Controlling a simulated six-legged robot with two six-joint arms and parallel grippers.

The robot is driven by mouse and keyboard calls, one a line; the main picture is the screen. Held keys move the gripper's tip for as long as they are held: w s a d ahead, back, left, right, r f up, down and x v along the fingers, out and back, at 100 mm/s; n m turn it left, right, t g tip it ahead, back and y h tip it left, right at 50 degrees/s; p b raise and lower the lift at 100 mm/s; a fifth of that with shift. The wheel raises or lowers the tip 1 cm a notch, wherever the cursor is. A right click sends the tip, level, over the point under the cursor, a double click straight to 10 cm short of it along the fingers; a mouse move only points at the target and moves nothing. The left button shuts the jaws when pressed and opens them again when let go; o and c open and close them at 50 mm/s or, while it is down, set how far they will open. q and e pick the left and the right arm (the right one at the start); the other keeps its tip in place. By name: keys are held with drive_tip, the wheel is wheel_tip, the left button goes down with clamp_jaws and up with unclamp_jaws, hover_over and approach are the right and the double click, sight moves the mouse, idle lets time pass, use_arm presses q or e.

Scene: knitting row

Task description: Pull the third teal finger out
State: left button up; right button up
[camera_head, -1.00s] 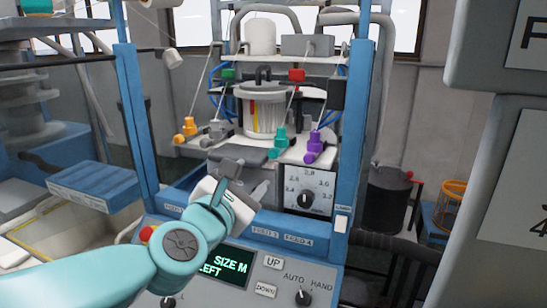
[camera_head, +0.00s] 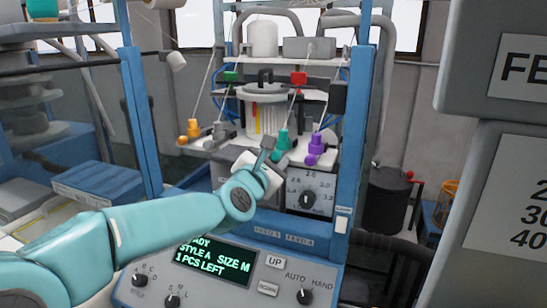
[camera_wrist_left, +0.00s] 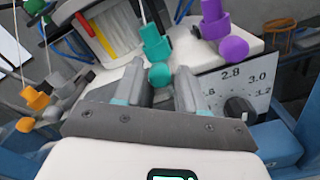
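The teal finger (camera_head: 281,141) is third from the left in a row on the machine's white plate, after an orange finger (camera_head: 190,130) and a grey finger (camera_head: 219,132) and before a purple finger (camera_head: 316,145). In the left wrist view the teal finger (camera_wrist_left: 156,45) has its round end pointing at my gripper. My left gripper (camera_wrist_left: 161,82) is open, and that round end shows between its two fingertips; I cannot tell whether they touch it. In the head view the gripper (camera_head: 270,149) partly covers the teal finger's lower end. My right gripper is not in view.
A grey dial panel (camera_head: 305,191) sits just below the purple finger. Blue machine posts (camera_head: 353,120) stand on both sides of the row. A control panel (camera_head: 240,275) with a green display lies below my left arm. A thread runs up from each finger.

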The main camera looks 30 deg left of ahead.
use_arm(q)
clamp_jaws()
drive_tip(key=shift+b+v, duration=0.8)
drive_tip(key=shift+v, duration=0.7)
drive_tip(key=shift+f, duration=0.1)
drive_tip(key=shift+o, duration=1.9)
unclamp_jaws()
drive_tip(key=shift+s, duration=0.1)
drive_tip(key=p+v, duration=0.1)
drive_tip(key=v, duration=1.5)
